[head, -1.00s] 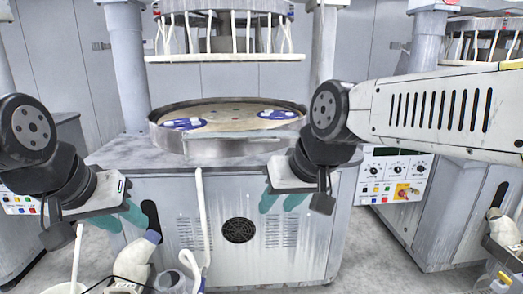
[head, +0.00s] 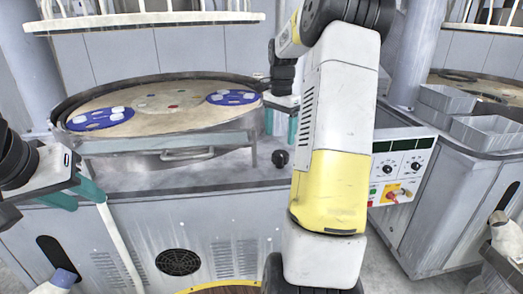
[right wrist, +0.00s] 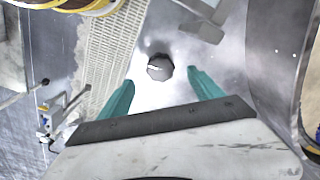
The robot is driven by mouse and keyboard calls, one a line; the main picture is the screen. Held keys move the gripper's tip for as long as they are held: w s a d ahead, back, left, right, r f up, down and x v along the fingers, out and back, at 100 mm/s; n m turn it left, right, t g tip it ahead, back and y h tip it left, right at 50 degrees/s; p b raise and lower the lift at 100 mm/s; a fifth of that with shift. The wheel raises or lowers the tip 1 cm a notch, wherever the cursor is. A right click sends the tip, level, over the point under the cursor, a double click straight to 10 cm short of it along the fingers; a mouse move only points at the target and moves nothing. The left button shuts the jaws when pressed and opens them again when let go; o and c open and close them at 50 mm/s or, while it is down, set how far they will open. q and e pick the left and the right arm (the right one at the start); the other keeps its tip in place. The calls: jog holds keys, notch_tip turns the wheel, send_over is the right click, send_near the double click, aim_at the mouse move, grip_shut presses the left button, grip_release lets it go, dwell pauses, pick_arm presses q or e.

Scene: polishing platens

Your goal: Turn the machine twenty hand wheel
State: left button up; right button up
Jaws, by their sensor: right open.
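A small dark hand wheel (head: 280,158) stands on the machine's grey top, right of the round platen basin. In the right wrist view the hand wheel (right wrist: 160,67) shows as a dark grey faceted knob between the fingers, not touching them. My right gripper (head: 280,128) is open and empty, with its teal fingers pointing down above the hand wheel. Its fingers also show in the right wrist view (right wrist: 160,90). My left gripper (head: 74,196) is at the left, in front of the machine, with its teal fingers apart and nothing between them.
The round platen basin (head: 160,78) holds blue discs with white pieces. A metal handle (head: 187,154) is on its front. A control panel (head: 402,168) with knobs and a red-and-yellow switch is at the right. Grey bins (head: 485,132) stand on another machine. A white hose hangs at the front left.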

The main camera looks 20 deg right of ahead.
aim_at(281, 153)
jog(key=shift+w+d+f, duration=0.3)
jog(key=shift+d+f, duration=0.2)
jog(key=shift+f+m, duration=0.3)
jog(key=shift+f, duration=0.05)
notch_tip(281, 153, down, 7)
jog(key=shift+f, duration=0.1)
jog(key=shift+c, duration=0.2)
jog(key=c, duration=1.3)
